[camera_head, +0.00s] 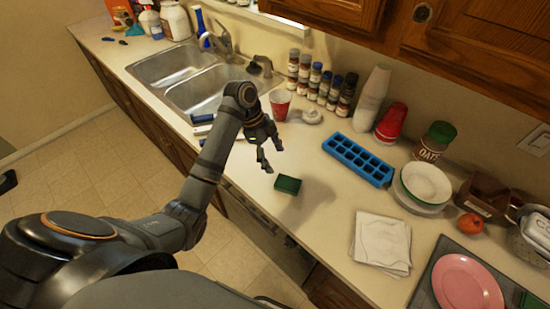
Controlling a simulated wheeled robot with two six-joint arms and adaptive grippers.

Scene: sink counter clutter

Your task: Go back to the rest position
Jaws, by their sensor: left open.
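My left arm comes in from the lower left and reaches over the counter (320,215). My left gripper (273,160) is open and empty, its fingers pointing down above the counter near the front edge. A small green sponge-like block (288,184) lies on the counter just below and to the right of the fingertips, apart from them in the picture. My right gripper is not in view.
A double sink (208,92) is at the back left. A red cup (280,104) stands behind the gripper. Bare counter lies around the block.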

